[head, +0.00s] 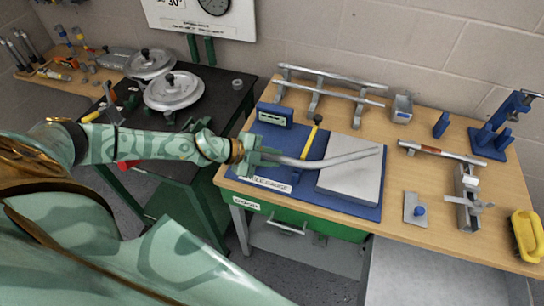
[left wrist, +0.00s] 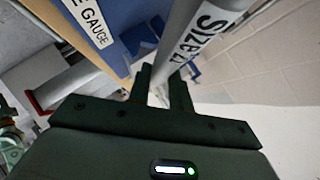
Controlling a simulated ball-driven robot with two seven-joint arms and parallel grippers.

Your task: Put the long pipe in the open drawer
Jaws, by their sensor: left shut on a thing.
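My left gripper (head: 257,158) is shut on a long grey pipe (head: 320,162), near the pipe's left end. In the left wrist view the pipe (left wrist: 178,38) passes between the dark fingers (left wrist: 160,88) and bears a white size label. A green drawer front (head: 290,226) with a handle and a label is under the bench's front edge, below my gripper. Its inside is not clearly seen. My right gripper is out of view.
A silver rail on stands (head: 330,88) is at the bench's back. A blue gauge block (head: 275,115) and a yellow-handled tool (head: 311,138) stand near the pipe. Clamps and a yellow object (head: 525,235) are at right. A black table (head: 215,95) holds round metal lids.

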